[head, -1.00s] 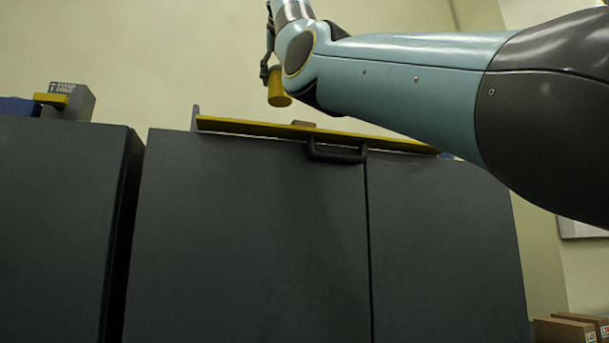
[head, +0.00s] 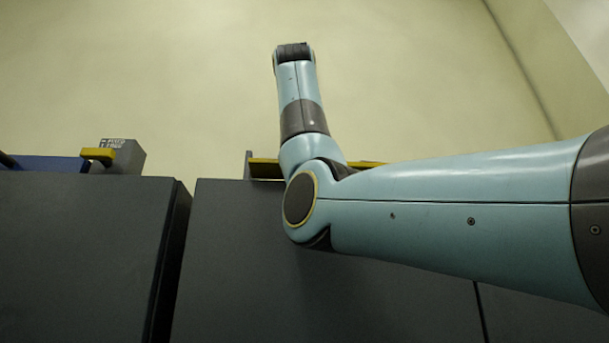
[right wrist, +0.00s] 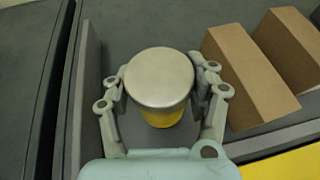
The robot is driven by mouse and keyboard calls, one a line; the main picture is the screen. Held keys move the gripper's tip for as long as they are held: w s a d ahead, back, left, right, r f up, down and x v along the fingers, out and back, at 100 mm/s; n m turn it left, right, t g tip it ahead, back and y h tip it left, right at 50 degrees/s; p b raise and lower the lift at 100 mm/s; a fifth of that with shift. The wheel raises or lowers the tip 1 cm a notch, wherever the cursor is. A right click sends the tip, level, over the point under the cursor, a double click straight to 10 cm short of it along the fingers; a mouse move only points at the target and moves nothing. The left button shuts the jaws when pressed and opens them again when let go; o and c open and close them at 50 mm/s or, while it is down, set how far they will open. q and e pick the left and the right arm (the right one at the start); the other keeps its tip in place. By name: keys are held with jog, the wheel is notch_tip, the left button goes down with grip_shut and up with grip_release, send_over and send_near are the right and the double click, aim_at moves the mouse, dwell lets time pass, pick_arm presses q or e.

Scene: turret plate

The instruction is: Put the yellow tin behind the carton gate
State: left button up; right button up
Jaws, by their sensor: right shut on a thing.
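The yellow tin (right wrist: 160,85) has a silver lid and a yellow body, and I see it from above in the right wrist view. My right gripper (right wrist: 160,78) is shut on it, with one finger on each side. Two brown cartons, a nearer one (right wrist: 243,68) and a farther one (right wrist: 290,45), stand close together to the right of the tin. I cannot tell whether the tin's base touches the grey surface. In the head view my right arm hides the cartons, and the tin and right gripper do not show. My left gripper is in neither view.
A grey upright wall (right wrist: 84,90) stands left of the tin. Grey surface beyond the tin looks clear.

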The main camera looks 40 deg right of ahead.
jog(key=shift+s+a+f, duration=0.25)
jog(key=shift+f, duration=0.1)
notch_tip(320, 180, down, 3)
jog(key=shift+a+f+p, duration=0.1)
jog(key=shift+f+p, duration=0.05)
jog(key=shift+p, duration=0.25)
jog(key=shift+w+f, duration=0.1)
jog(key=shift+f, duration=0.1)
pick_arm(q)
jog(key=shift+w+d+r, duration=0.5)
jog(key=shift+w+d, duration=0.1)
pick_arm(e)
jog(key=shift+s, duration=0.2)
jog(key=shift+f, duration=0.15)
jog(key=o, duration=1.7)
jog(key=shift+w, duration=0.1)
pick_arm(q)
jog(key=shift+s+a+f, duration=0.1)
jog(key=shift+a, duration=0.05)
